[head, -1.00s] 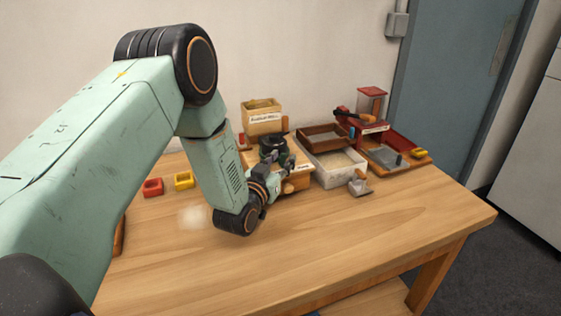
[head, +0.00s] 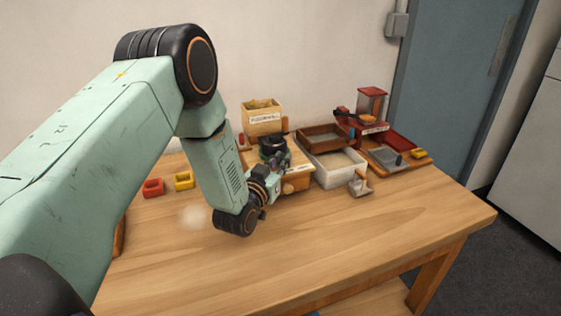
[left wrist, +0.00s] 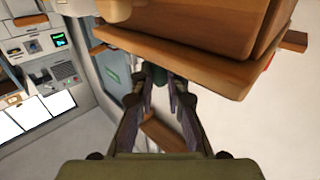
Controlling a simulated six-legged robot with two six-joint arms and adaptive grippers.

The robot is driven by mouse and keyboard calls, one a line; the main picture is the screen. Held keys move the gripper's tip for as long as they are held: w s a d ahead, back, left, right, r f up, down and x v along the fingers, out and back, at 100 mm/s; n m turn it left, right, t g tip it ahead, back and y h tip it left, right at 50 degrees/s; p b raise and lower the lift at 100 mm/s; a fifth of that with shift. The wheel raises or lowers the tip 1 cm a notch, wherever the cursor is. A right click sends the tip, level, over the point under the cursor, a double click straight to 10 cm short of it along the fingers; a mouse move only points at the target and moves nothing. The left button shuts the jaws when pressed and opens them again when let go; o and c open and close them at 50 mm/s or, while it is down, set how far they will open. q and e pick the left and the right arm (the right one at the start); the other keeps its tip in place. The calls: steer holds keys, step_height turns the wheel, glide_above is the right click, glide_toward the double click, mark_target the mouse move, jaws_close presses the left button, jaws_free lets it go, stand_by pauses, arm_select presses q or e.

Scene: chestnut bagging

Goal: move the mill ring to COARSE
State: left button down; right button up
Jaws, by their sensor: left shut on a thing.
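The mill is a wooden box (head: 297,183) with a dark round ring (head: 272,143) on top, standing at the middle back of the table. My left gripper (head: 280,161) reaches it from the front left, with its fingers at the near side of the dark ring. In the left wrist view the two fingers (left wrist: 159,82) close in on a small dark part beside the wooden body (left wrist: 185,45). The fingers hide most of that part. The lettering on the mill is too small to read. My right gripper is not in view.
A wooden bin (head: 262,120) stands behind the mill. A pale tray (head: 338,168) and a brown tray (head: 320,138) lie to its right, then a red machine (head: 371,104). Red (head: 153,187) and yellow (head: 184,180) blocks lie left. The table front (head: 330,235) is clear.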

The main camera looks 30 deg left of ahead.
arm_select(q)
steer(key=shift+a, duration=0.1)
steer(key=shift+s+a+m+h+p, duration=0.2)
steer(key=shift+a+m+h+p, duration=0.25)
steer(key=shift+h, duration=0.35)
steer(key=shift+s+a+m+h+p, duration=0.2)
steer(key=shift+m+h, duration=0.35)
steer(key=shift+h, duration=0.25)
steer(key=shift+s+a+m+h+p, duration=0.3)
steer(key=shift+m+h, duration=0.2)
steer(key=shift+h, duration=0.3)
steer(key=shift+s+a+m+g+h, duration=0.1)
steer(key=shift+a+m+g+h, duration=0.35)
steer(key=shift+m+h, duration=0.4)
steer(key=shift+s+a+m+g+h, duration=0.1)
steer(key=shift+a+m+g+h, duration=0.4)
steer(key=shift+h, duration=0.65)
steer(key=shift+m+h, duration=0.25)
steer(key=shift+h, duration=0.05)
steer(key=c, duration=1.3)
jaws_free()
steer(key=shift+c, duration=0.2)
steer(key=shift+d, duration=0.1)
steer(key=v, duration=1.2)
